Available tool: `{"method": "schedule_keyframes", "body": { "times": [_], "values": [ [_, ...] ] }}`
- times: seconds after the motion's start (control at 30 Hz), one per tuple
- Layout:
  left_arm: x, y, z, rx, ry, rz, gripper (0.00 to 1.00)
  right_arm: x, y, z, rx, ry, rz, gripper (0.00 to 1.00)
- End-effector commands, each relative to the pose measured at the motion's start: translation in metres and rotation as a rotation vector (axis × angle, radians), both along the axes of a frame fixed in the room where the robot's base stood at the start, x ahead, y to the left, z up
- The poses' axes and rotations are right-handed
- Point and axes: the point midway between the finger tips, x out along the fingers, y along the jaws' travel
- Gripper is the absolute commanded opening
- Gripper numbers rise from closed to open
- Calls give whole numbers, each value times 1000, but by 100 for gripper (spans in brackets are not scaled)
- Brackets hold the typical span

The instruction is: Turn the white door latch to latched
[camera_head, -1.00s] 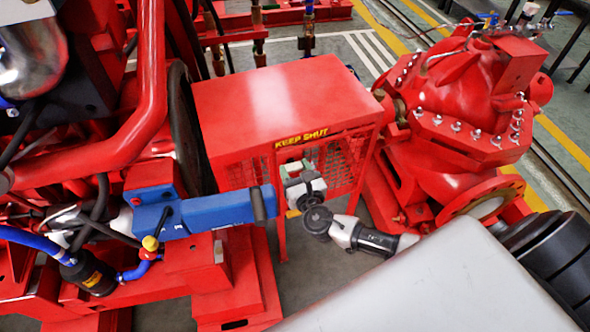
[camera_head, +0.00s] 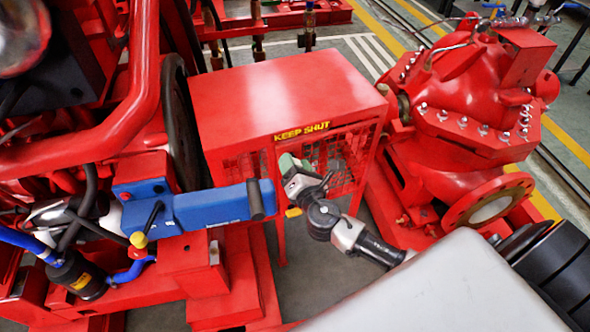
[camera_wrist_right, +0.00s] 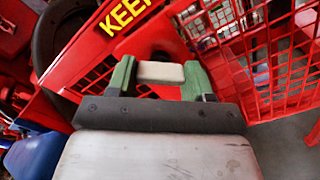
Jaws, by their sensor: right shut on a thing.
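The white door latch (camera_wrist_right: 160,72) shows in the right wrist view as a short pale bar between the green fingers of my right gripper (camera_wrist_right: 160,80). The gripper is shut on it. The red mesh (camera_wrist_right: 225,20) of the guard shows just beyond the fingers. My left gripper is not in view.
A blue box-shaped unit (camera_head: 215,205) stands close left of my right gripper. Red engine pipes and frames fill the left side. A red pump (camera_head: 470,100) stands right of the guard. Some grey floor (camera_head: 310,275) shows below my right wrist.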

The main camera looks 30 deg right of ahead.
Motion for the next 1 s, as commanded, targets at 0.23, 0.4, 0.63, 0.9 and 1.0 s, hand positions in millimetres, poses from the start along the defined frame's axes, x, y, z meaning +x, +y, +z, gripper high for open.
{"method": "schedule_keyframes", "body": {
  "times": [0.23, 0.4, 0.63, 0.9, 1.0],
  "values": [
    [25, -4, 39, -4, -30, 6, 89, 0, 0, -3, 237, -29, -2, 27],
    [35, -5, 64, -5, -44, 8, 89, 0, 0, -2, 397, -47, -3, 27],
    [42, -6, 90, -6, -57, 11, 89, 0, 0, -2, 595, -70, -3, 27],
    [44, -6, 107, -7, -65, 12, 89, 0, -1, -1, 763, -91, -2, 27],
    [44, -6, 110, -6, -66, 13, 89, 0, 0, 0, 801, -94, -1, 27]
  ]
}}
